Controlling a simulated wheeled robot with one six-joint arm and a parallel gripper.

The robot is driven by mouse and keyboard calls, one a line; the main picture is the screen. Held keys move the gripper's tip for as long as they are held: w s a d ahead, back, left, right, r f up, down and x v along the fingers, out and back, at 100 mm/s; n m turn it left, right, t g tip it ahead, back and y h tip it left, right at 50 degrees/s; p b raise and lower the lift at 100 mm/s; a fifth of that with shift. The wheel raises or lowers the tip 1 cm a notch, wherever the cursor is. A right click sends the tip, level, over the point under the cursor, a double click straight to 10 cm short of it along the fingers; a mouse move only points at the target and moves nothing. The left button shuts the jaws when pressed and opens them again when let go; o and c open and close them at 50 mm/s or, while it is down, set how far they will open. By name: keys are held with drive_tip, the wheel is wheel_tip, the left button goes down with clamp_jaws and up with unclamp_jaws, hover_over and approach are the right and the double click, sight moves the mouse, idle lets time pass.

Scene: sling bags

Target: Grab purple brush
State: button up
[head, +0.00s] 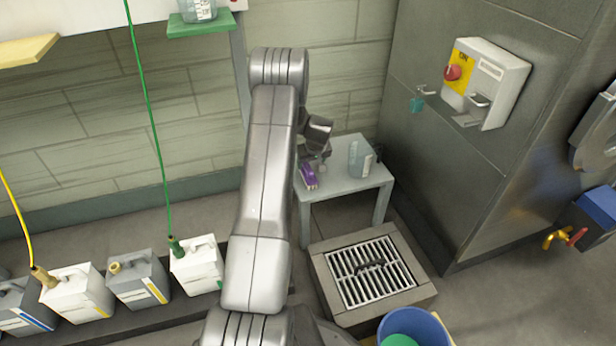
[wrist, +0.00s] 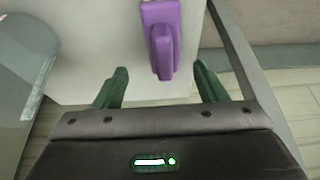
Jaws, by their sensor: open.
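The purple brush (head: 308,175) lies on a small grey table (head: 345,182), near its left edge. In the wrist view the purple brush (wrist: 161,38) is just ahead of my gripper, lined up roughly between the two green fingers. My gripper (wrist: 155,85) is open and empty, with its fingers apart on either side of the brush's near end. In the head view my gripper (head: 322,165) is above the table beside the brush, partly hidden by my arm. I cannot tell its exact height over the tabletop.
A clear measuring jug (head: 360,158) stands on the table right of the brush, and shows at the left in the wrist view (wrist: 22,65). A floor drain grate (head: 370,272) and a blue bucket (head: 415,325) are in front. Several jerrycans (head: 195,265) line the left.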

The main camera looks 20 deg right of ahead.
sight(308, 167)
drive_tip(key=b+x, duration=0.1)
drive_tip(key=x, duration=0.1)
drive_tip(key=b+x, duration=0.1)
drive_tip(key=x, duration=0.2)
drive_tip(key=shift+a+f, duration=0.1)
drive_tip(key=shift+a, duration=0.15)
drive_tip(key=c, duration=1.1)
